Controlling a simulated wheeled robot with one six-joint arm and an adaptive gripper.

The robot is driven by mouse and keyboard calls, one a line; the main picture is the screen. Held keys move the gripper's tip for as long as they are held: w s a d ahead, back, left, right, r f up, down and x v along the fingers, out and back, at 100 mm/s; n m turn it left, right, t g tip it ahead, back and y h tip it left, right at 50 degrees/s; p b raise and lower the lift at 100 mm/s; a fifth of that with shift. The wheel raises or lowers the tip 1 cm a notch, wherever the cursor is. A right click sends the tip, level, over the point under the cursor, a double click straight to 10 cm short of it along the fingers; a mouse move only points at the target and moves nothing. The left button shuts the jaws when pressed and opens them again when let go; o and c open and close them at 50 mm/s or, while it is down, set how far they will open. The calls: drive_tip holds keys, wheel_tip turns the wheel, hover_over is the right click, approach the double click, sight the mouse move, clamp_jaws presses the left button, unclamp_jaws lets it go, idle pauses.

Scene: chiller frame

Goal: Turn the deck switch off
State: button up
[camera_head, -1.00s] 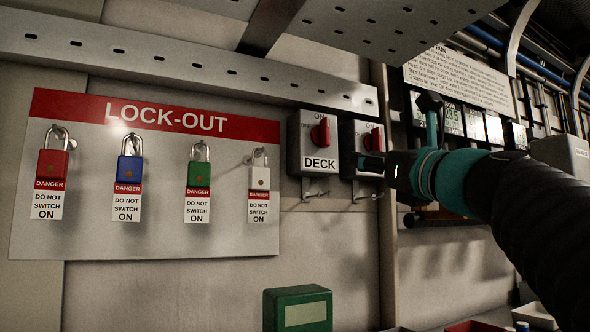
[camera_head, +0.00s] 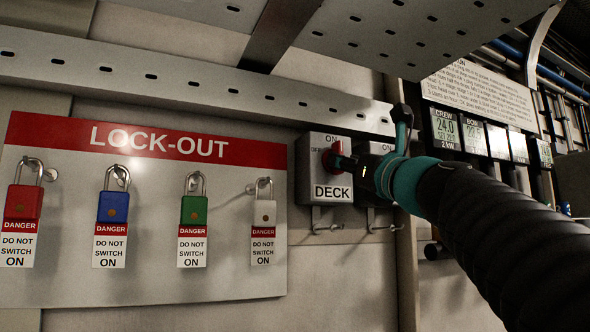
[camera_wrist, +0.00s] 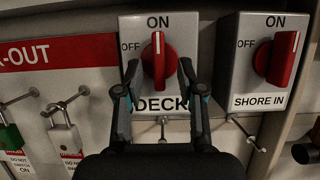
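The deck switch is a grey box (camera_head: 328,190) labelled DECK, with a red knob (camera_head: 333,156). In the wrist view the knob (camera_wrist: 158,68) stands upright, its white mark at the top under ON; OFF is printed to its upper left. My gripper (camera_head: 350,163) is at the knob in the head view and hides part of it. In the wrist view my gripper (camera_wrist: 159,72) is open, with one finger on each side of the lower knob. Gaps show between fingers and knob; I cannot tell whether the tips reach its depth.
The SHORE IN switch (camera_wrist: 260,68), also with a red knob, sits close on the right. A lock-out board (camera_head: 150,270) with several padlocks hangs on the left. Hooks (camera_head: 326,226) stick out below the switches. A slotted metal rail (camera_head: 200,85) runs above.

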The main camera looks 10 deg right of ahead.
drive_tip(key=shift+w+a+r, duration=0.2)
drive_tip(key=shift+w, duration=0.25)
clamp_jaws()
drive_tip(key=shift+f+n+y, duration=0.1)
drive_tip(key=shift+n+y, duration=0.2)
drive_tip(key=shift+n, duration=0.2)
drive_tip(key=shift+w+d+r+n+g+y+p, duration=0.15)
drive_tip(key=shift+n+g+y+p, duration=0.8)
drive_tip(key=shift+n, duration=2.6)
drive_tip(key=shift+s+d+r+n+g+y+b, duration=0.15)
drive_tip(key=shift+n+g+y, duration=0.3)
drive_tip(key=shift+n+g, duration=2.2)
drive_tip(key=shift+w+d+r+n+g+y+p, duration=0.3)
drive_tip(key=shift+n+y, duration=0.4)
drive_tip(key=shift+n, duration=3.8)
drive_tip(key=shift+s+a+f, duration=0.1)
drive_tip(key=shift+s+a, duration=0.05)
